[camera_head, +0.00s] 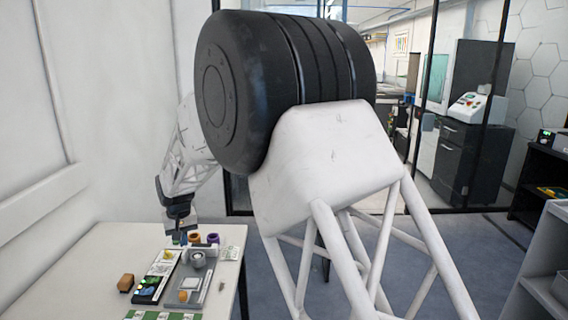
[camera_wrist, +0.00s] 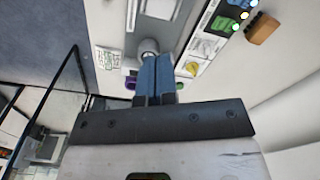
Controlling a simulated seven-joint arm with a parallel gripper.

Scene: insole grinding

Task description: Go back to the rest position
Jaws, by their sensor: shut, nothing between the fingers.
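My gripper (camera_head: 179,222) hangs above the far part of the white table (camera_head: 62,276) in the head view. In the wrist view its two blue fingers (camera_wrist: 155,76) are together, with nothing between them. A grey fixture board (camera_head: 187,290) lies on the table below and in front of the gripper, with a round grey part (camera_head: 198,260) on it. The round part also shows just beyond the fingertips in the wrist view (camera_wrist: 148,46); I cannot tell whether they touch. My own arm covers much of the head view.
A brown block (camera_head: 125,283) sits left of a panel with coloured buttons (camera_head: 150,287). Purple (camera_head: 213,238) and orange (camera_head: 194,238) cups stand near the gripper. A green and white strip (camera_head: 165,315) lies at the front. The table's left side is clear.

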